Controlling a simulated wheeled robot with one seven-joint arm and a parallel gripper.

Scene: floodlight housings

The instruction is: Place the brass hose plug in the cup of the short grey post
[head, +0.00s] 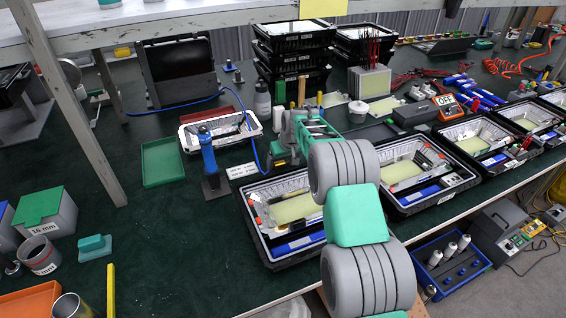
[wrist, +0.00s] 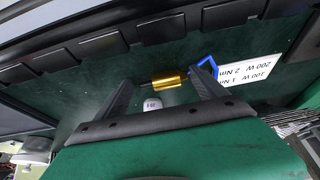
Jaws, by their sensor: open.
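A brass-coloured cylinder, which looks like the brass hose plug (wrist: 168,82), lies on its side over the dark green surface in the wrist view. It shows between the two fingers of my gripper (wrist: 165,88), which are apart. I cannot tell how far below the fingertips it is. In the head view my gripper (head: 284,155) points down behind the black-rimmed tray, and my arm hides much of that spot. A small pale grey rounded piece with dark marks (wrist: 152,104) shows between the fingers. I cannot make out the cup of the short grey post for sure.
A white label card (head: 242,170) lies left of my gripper, beside a blue tool standing on a dark base (head: 208,155). The black-rimmed tray (head: 262,235) is in front. A blue cable (head: 247,130) runs close by. The bench is clear at left centre (head: 165,220).

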